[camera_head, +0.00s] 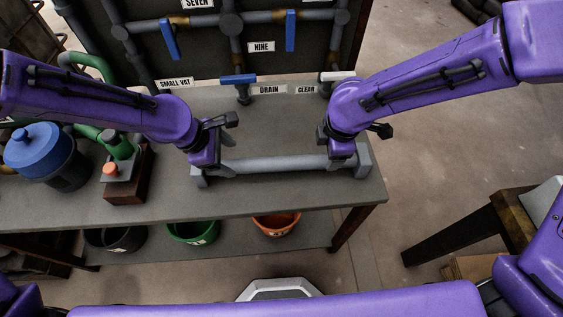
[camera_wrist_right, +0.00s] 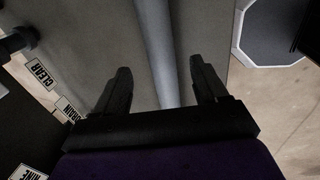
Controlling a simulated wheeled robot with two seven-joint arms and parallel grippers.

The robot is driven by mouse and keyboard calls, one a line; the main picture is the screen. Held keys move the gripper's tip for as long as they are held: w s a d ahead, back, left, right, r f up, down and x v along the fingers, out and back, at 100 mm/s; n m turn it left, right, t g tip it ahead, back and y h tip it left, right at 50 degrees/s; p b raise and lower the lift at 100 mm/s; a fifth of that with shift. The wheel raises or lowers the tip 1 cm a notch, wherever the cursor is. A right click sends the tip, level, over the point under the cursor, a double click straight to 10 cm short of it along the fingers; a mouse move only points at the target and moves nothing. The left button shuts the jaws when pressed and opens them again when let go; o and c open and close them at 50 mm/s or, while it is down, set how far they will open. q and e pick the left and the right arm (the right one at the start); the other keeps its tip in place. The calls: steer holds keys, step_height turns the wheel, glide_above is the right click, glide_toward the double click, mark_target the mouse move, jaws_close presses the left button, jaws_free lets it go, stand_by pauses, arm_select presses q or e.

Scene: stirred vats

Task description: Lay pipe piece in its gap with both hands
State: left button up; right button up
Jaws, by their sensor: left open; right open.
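The grey pipe piece (camera_head: 275,164) lies level along the table's front part, between two grey end blocks, the left one (camera_head: 199,178) and the right one (camera_head: 364,160). My left gripper (camera_head: 216,145) is open over the pipe's left end, pointing down. My right gripper (camera_head: 350,146) is open over its right end. In the right wrist view the pipe (camera_wrist_right: 158,45) runs up the picture between the two spread fingers (camera_wrist_right: 161,75). Whether either gripper's fingers touch the pipe cannot be told. The gripper arms hide parts of the pipe's ends.
A panel with grey pipes and blue handles stands behind the table, with a NINE sign (camera_head: 262,47) and a DRAIN sign (camera_head: 269,90). Green (camera_head: 194,233) and orange (camera_head: 277,224) tubs sit below.

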mark_target(239, 163)
arm_select(q)
steer(key=x, duration=0.8)
steer(key=shift+d, duration=0.1)
arm_select(e)
steer(key=f, duration=0.2)
steer(key=w+f, duration=0.1)
steer(key=f, duration=0.5)
steer(key=shift+w, duration=0.3)
arm_select(q)
jaws_close()
arm_select(e)
steer(key=shift+r, duration=0.1)
jaws_close()
